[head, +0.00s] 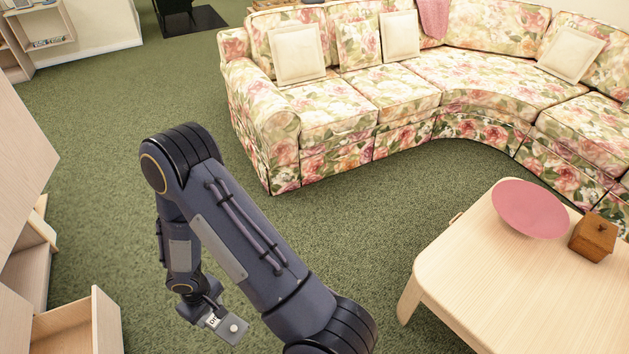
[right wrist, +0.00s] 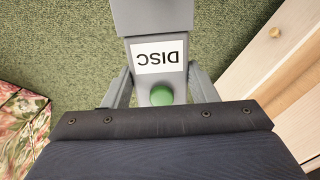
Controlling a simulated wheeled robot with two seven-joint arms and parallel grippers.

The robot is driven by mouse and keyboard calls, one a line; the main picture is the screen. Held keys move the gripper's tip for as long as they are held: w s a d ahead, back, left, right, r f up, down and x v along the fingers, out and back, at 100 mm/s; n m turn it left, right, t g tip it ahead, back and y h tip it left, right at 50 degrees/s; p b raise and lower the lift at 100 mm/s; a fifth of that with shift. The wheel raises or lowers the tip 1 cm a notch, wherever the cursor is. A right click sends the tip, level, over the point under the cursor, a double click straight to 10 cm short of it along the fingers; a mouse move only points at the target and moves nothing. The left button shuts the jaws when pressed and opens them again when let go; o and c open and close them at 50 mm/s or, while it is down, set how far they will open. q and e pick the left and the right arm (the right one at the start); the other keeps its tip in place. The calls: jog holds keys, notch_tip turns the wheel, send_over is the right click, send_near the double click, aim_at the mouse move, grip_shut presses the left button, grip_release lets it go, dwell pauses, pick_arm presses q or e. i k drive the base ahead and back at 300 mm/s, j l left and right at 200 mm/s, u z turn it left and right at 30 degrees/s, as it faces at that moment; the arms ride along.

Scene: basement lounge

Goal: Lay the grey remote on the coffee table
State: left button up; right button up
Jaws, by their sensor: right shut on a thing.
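The grey remote (head: 234,330) is held in my right gripper (head: 208,308), low at the bottom of the head view and above the green carpet. In the right wrist view the remote (right wrist: 160,60) sits between the two fingers, with a white "DISC" label and a green button. My right gripper is shut on it. The coffee table (head: 470,262) is pale wood and stands at the lower right, well apart from the gripper. My left gripper is not in view.
A floral sofa (head: 340,105) curves behind. A pale wooden unit with an open drawer (head: 75,325) is at left. Carpet between is clear.

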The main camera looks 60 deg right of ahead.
aim_at(532, 320)
jog(key=k+l+z, duration=0.25)
jog(key=z, duration=0.15)
jog(key=k+l+z, duration=0.2)
jog(key=l+z, duration=0.2)
jog(key=k+l+z, duration=0.15)
jog(key=l+z, duration=0.25)
jog(key=k+l+z, duration=0.1)
jog(key=l+z, duration=0.3)
jog(key=l, duration=0.4)
jog(key=k+l, duration=0.1)
jog(key=l, duration=0.35)
